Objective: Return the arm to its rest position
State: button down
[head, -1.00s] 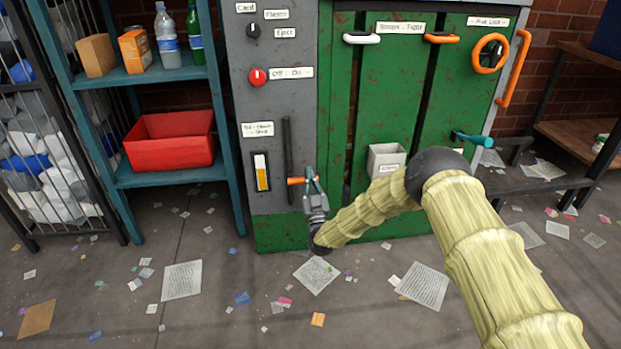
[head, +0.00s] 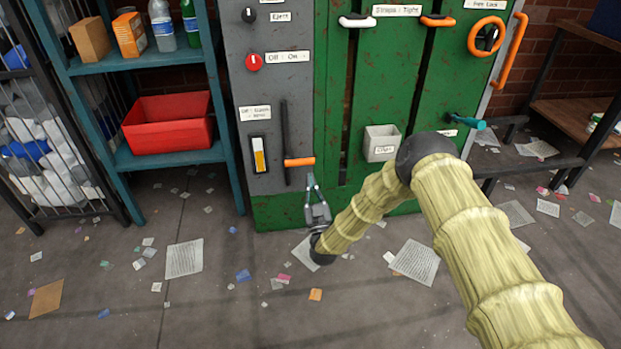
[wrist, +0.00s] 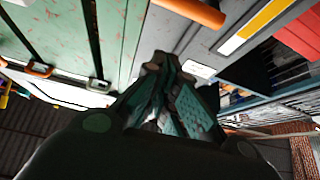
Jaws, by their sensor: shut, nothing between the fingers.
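My gripper (head: 311,180) is in front of the lower part of the machine, just below the orange lever handle (head: 299,162) in the head view. In the wrist view its fingers (wrist: 160,75) are together and hold nothing. The orange handle (wrist: 188,12) shows at the top of the wrist view, apart from the fingertips. My arm reaches in from the lower right with its elbow in front of the green doors (head: 350,110).
A teal shelf (head: 140,65) with a red bin (head: 168,122) stands left of the machine. Papers litter the floor (head: 190,310). A bench (head: 565,115) stands at right.

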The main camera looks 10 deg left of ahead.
dwell(0.3)
jog(key=s+d+f+m+g+h, duration=0.1)
jog(key=s+d+f+g+h, duration=0.1)
jog(key=s+d+f+g, duration=0.65)
jog(key=s+d+f+g+h, duration=0.1)
jog(key=s+d+f+g, duration=0.3)
jog(key=s+f, duration=0.75)
jog(key=s+d+f+m+g+h, duration=0.1)
jog(key=s+d+g, duration=0.3)
jog(key=s, duration=0.5)
jog(key=s+d+f+m+g+h, duration=0.1)
jog(key=s+d, duration=0.5)
jog(key=s, duration=0.3)
jog(key=s+d+f+m+g+h, duration=0.1)
jog(key=s+d+g+h, duration=0.15)
jog(key=s+d, duration=0.45)
jog(key=s+d+r+m+g, duration=0.1)
jog(key=s+r+g, duration=0.1)
jog(key=s, duration=0.3)
jog(key=s+d+r+g, duration=0.1)
jog(key=s+r, duration=0.1)
jog(key=s, duration=0.4)
notch_tip(320, 180, up, 30)
jog(key=p, duration=3.1)
jog(key=shift+w, duration=0.3)
jog(key=shift+r, duration=0.1)
